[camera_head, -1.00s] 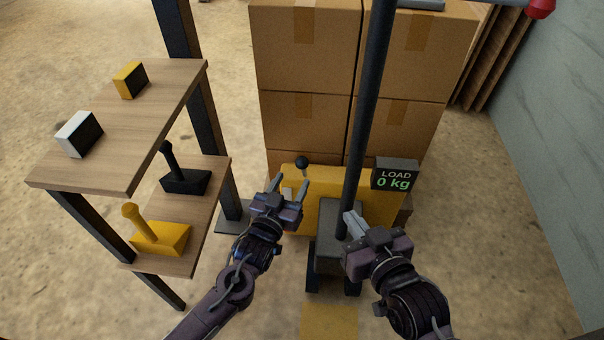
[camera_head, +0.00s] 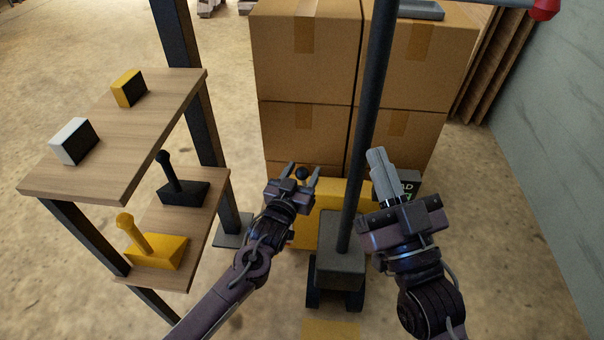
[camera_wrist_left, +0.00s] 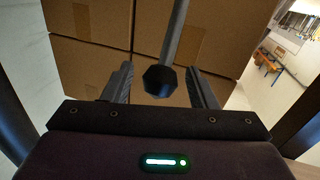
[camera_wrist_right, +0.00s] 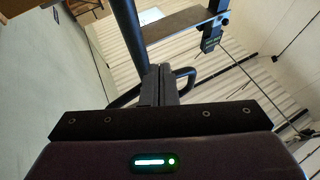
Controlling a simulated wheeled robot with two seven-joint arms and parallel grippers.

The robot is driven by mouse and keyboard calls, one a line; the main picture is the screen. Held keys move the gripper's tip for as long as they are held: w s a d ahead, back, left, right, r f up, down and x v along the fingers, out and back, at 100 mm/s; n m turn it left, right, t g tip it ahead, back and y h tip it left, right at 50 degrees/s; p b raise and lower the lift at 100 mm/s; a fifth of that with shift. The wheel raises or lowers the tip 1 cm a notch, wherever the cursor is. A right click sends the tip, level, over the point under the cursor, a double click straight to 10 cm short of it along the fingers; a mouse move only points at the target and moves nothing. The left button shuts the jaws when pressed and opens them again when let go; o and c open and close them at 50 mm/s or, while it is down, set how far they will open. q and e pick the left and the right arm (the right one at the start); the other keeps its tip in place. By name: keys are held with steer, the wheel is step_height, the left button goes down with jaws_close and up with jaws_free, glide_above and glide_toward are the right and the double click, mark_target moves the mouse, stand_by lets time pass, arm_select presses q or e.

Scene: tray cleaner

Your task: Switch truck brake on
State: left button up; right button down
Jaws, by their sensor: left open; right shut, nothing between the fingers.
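The yellow truck body (camera_head: 330,192) stands in front of the stacked boxes, with a dark upright pole (camera_head: 362,130). A lever with a black ball knob (camera_head: 302,172) rises at the truck's left side. My left gripper (camera_head: 303,176) is open, with its fingers on either side of the knob in the head view. In the left wrist view the knob (camera_wrist_left: 159,81) sits between the open fingers, and I cannot tell whether they touch it. My right gripper (camera_head: 377,160) is shut and empty, right of the pole, partly covering the load display (camera_head: 411,184).
A two-level wooden stand (camera_head: 160,110) at left holds a yellow block (camera_head: 129,88), a white-and-black block (camera_head: 74,141), a black lever (camera_head: 182,190) and a yellow lever (camera_head: 155,250). Cardboard boxes (camera_head: 305,75) fill the back. A grey wall (camera_head: 560,130) stands at right.

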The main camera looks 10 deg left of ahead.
arm_select(q)
steer(key=shift+w, duration=0.1)
arm_select(e)
steer(key=shift+s+r, duration=0.1)
steer(key=shift+r, duration=0.15)
